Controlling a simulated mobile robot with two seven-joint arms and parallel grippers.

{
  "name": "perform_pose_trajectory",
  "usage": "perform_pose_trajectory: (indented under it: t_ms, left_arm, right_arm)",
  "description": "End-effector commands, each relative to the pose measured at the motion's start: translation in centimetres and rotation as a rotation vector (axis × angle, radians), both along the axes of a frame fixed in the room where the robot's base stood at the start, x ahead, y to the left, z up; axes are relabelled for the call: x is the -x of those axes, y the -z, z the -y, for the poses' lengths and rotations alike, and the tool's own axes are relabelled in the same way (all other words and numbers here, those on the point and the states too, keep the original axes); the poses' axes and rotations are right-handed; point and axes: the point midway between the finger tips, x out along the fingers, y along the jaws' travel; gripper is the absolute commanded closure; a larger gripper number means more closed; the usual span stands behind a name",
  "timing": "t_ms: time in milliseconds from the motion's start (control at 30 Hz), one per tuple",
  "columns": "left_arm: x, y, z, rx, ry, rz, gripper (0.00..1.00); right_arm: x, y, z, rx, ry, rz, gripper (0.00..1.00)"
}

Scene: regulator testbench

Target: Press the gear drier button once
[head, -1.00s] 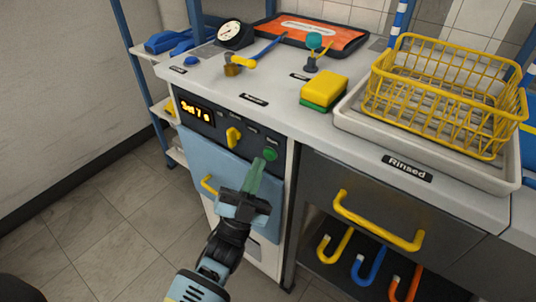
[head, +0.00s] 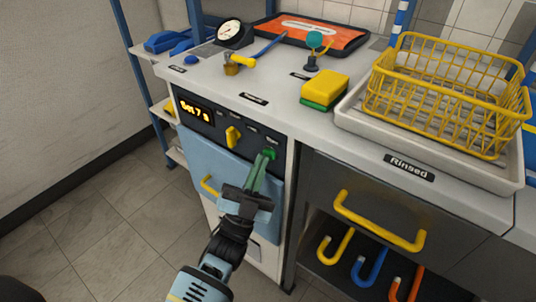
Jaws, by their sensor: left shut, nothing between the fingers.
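The gear drier (head: 225,168) is a cabinet with a light blue door under the worktop. Its dark panel carries a lit display (head: 195,110), a yellow knob (head: 233,137) and a green round button (head: 272,153) at the right end. My left gripper (head: 265,158) is shut and empty, with its greenish fingertips at the button's lower left edge, overlapping it. They look touching or nearly so; I cannot tell whether the button is pushed in. My right gripper is not in view.
On the worktop are a dial gauge (head: 235,33), a yellow-green sponge (head: 324,90) and a yellow wire basket (head: 440,85) in a white tray (head: 350,122). A drawer with a yellow handle (head: 378,222) is to the right, above several coloured hooks.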

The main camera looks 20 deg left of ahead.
Motion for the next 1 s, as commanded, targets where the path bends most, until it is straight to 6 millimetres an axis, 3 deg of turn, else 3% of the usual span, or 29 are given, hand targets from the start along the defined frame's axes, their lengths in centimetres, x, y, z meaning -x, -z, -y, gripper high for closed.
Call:
perform_pose_trajectory:
  t_ms: [1000]
  left_arm:
    - [-0.65,-0.03,0.24,0.0,0.0,0.0,1.0]
  right_arm:
    - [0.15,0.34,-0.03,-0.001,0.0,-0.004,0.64]
